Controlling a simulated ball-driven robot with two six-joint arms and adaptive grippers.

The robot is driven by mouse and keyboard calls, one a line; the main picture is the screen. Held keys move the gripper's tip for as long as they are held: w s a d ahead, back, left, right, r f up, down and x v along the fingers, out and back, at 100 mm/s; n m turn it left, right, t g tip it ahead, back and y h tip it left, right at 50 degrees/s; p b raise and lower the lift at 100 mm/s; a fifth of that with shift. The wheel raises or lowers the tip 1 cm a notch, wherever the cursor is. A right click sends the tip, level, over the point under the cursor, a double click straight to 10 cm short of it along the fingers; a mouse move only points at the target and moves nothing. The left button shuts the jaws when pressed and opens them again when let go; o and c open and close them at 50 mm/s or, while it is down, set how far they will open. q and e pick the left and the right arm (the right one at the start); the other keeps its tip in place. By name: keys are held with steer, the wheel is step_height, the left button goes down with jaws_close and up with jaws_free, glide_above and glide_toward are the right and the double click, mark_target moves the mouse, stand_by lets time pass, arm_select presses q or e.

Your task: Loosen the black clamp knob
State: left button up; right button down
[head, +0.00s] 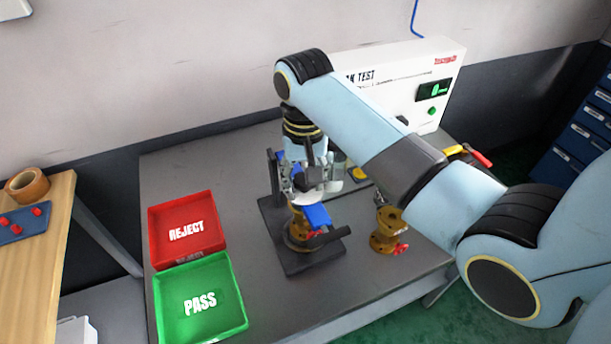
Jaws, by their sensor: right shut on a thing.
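My right gripper (312,190) reaches down from above over the dark clamp stand (299,262). It is shut on the black clamp knob, which its fingers largely hide. A brass valve (297,232) sits in the stand, with a blue lever (318,216) showing just below the gripper. A black bar (328,238) sticks out at the stand's lower right. The exact contact between fingers and knob is hidden. My left gripper is out of view.
A second brass valve (386,232) with a red handle stands right of the stand. A red REJECT tray (153,236) and a green PASS tray (158,318) lie left. A white test box (401,60) stands behind. Grey table is free between trays and stand.

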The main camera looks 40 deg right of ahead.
steer(key=n, duration=0.9)
steer(key=shift+f+n, duration=0.1)
steer(key=shift+n, duration=0.3)
steer(key=n, duration=0.4)
steer(key=shift+s, duration=0.1)
steer(key=c, duration=0.8)
jaws_free()
steer(key=shift+c, duration=0.2)
